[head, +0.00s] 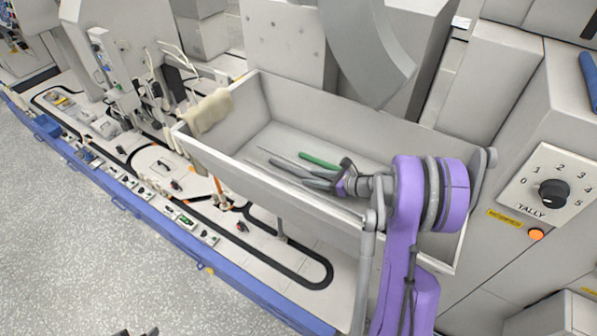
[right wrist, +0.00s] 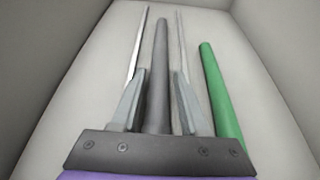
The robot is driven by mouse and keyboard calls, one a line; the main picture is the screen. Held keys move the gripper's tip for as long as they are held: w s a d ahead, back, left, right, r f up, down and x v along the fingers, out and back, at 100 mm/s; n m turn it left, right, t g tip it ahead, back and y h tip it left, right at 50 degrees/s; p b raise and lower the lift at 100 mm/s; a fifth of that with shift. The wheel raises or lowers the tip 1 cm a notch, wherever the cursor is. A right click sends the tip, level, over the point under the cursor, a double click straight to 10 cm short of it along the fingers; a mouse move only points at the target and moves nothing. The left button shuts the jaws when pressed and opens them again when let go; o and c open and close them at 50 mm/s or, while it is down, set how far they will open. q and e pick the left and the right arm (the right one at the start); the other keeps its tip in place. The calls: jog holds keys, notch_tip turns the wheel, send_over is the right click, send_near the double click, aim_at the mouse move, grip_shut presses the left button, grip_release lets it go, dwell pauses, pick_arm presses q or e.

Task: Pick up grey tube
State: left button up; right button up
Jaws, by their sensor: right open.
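The grey tube (right wrist: 161,75) lies lengthwise on the floor of the pale tray (head: 215,160). It also shows in the head view (head: 292,169), partly covered by my gripper. My right gripper (right wrist: 161,40) is open, with one thin finger on each side of the grey tube and a gap on both sides. In the head view the right gripper (head: 268,156) reaches down into the tray. The tube's near end is hidden behind the gripper's palm. A small dark part at the bottom edge of the head view may be my left gripper; its jaws cannot be made out.
A green tube (right wrist: 220,90) lies just right of the right finger, close to it. It also shows in the head view (head: 319,161). The tray walls rise around both. A beige cloth (head: 208,111) hangs over the tray's left corner. The tray's left floor is bare.

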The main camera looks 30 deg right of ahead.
jog(key=shift+s, duration=0.2)
jog(key=shift+c, duration=0.2)
grip_shut()
jog(key=shift+r, duration=0.15)
